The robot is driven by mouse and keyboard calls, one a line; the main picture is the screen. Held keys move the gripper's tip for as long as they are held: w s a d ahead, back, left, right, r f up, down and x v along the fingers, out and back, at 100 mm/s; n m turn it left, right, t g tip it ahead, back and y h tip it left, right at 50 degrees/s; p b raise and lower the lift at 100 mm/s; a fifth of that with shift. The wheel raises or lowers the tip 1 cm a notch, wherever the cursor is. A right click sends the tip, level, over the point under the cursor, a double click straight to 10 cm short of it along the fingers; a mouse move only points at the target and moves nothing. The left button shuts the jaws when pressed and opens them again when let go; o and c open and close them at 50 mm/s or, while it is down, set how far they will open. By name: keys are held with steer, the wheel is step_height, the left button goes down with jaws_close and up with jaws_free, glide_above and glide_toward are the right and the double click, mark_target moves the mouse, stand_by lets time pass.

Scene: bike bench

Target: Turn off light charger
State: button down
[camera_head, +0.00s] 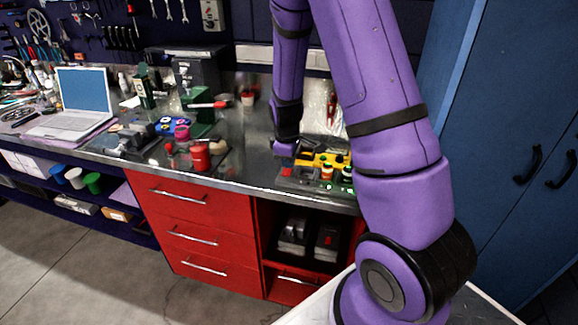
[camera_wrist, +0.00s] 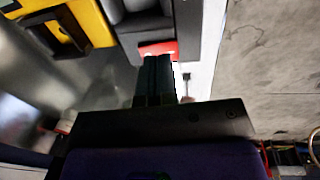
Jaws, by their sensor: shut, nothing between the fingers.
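My gripper (camera_wrist: 160,66) is shut and empty, its dark fingers together in the wrist view. The fingertips overlap a small red part (camera_wrist: 160,47) on a dark grey device (camera_wrist: 140,24), which I take to be the light charger with its red switch. I cannot tell whether they touch it. In the head view, my gripper (camera_head: 285,152) is low over the front edge of the bench, left of a yellow object (camera_head: 322,160).
The yellow object also shows in the wrist view (camera_wrist: 92,22). A red jar (camera_head: 200,157) and a laptop (camera_head: 84,98) are to the left. Red drawers (camera_head: 190,236) are below, a blue cabinet (camera_head: 510,130) at right.

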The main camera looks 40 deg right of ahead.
mark_target(285, 172)
step_height(285, 172, up, 12)
steer(key=s+a, duration=0.1)
stand_by(0.5)
steer(key=w+f, duration=0.1)
steer(key=f, duration=0.3)
steer(key=d+f, duration=0.1)
steer(key=f, duration=0.4)
steer(key=w+f, duration=0.1)
steer(key=f, duration=0.4)
steer(key=shift+w+d, duration=0.35)
steer(key=shift+d, duration=0.05)
